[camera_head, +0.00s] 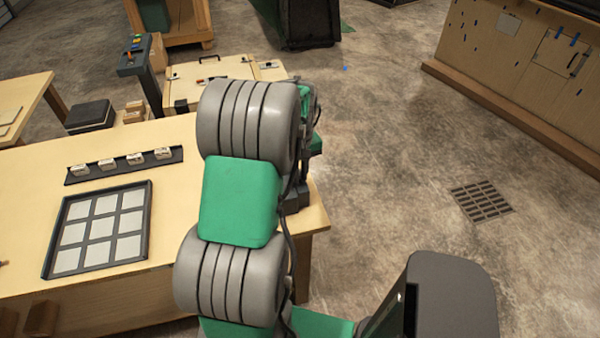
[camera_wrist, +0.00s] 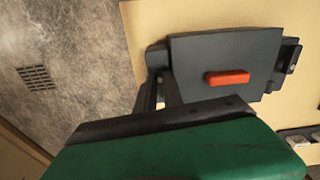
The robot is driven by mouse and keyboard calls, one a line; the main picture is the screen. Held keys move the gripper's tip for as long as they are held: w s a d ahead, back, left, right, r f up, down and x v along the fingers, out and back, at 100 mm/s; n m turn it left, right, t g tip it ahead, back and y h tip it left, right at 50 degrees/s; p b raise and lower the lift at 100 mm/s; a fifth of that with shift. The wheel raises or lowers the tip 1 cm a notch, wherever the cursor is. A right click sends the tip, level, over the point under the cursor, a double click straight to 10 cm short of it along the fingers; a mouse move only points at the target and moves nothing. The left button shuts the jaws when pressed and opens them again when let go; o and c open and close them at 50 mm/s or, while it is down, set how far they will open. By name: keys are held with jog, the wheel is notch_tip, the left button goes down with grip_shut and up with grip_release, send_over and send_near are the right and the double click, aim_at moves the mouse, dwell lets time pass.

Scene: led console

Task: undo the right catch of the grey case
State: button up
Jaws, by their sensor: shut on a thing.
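The grey case (camera_wrist: 225,50), dark and flat with an orange-red bar (camera_wrist: 228,78) on top, lies near the table edge in the wrist view. My gripper (camera_wrist: 160,80) is at its left side in that view, the side toward the floor. It is shut on the right catch (camera_wrist: 156,58), which is partly hidden by the fingers; I cannot tell how far the catch is turned. The other catch (camera_wrist: 292,58) shows at the opposite end of the case. In the head view my arm hides most or all of the case and the gripper.
The wooden table (camera_head: 180,245) bears a tray of pale squares (camera_head: 98,228) and a dark rack of small blocks (camera_head: 122,164) to the left. A pale box (camera_head: 212,86) stands beyond the table. Open floor with a grate (camera_head: 482,200) lies to the right.

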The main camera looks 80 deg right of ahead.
grip_shut()
jog(key=shift+m+b, duration=0.3)
jog(key=shift+m, duration=0.4)
jog(key=o, duration=0.7)
grip_release()
jog(key=shift+r, duration=0.1)
notch_tip(320, 180, up, 8)
jog(key=shift+f+b, duration=0.15)
jog(key=shift+b, duration=0.7)
